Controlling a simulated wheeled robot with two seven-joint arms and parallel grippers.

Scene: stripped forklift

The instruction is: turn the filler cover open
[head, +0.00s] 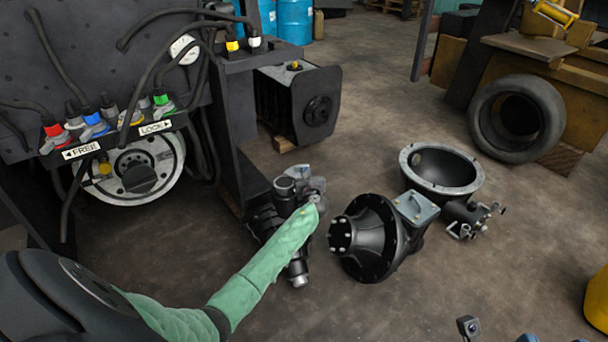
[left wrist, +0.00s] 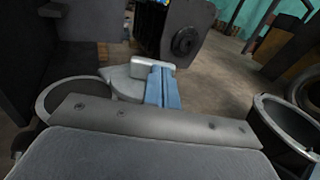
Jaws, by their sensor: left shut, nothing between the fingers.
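The filler cover (head: 316,184) is a light grey plate with a raised tab, on top of a dark unit on the floor. It lies swung to the right of the round filler neck (head: 285,184), whose mouth shows uncovered. In the left wrist view the cover (left wrist: 121,80) lies beside the open neck rim (left wrist: 47,100). My left gripper (head: 316,207) is shut and empty; its blue fingers (left wrist: 162,88) are at the near side of the tab, and I cannot tell whether they touch. Only small blue pieces of my right gripper (head: 553,339) show at the bottom edge.
A black bell-shaped housing (head: 372,240) and an open bowl-shaped housing (head: 440,172) stand close on the right. A panel with coloured connectors (head: 100,125) stands at left. A black finned box (head: 300,100) is behind, a tyre (head: 517,118) at back right.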

